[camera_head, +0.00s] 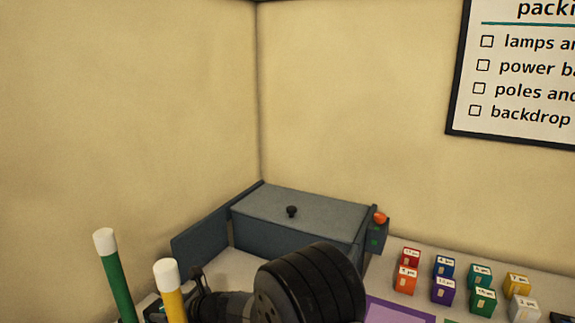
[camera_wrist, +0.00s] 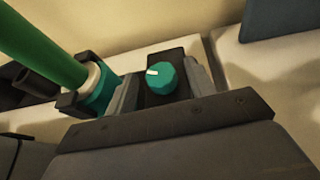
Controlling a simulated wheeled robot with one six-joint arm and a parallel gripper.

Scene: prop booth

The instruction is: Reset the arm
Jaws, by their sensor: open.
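My arm (camera_head: 315,285) shows at the bottom of the head view as a thick black ribbed joint. It reaches left toward the foot of a yellow pole with a white cap (camera_head: 171,288). In the wrist view my gripper (camera_wrist: 164,84) is open, with its two grey fingers apart. A teal round knob with a white mark (camera_wrist: 160,76), on a black base, shows between the fingers. I cannot tell whether the fingers touch it. Nothing is seen held. In the head view the fingertips are hidden.
A green pole (camera_head: 117,278) stands at left; in the wrist view its foot sits in a teal collar (camera_wrist: 98,93). A grey lidded box (camera_head: 300,218) stands in the corner behind my arm. Several coloured blocks (camera_head: 443,289) stand right, near a purple mat (camera_head: 395,312).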

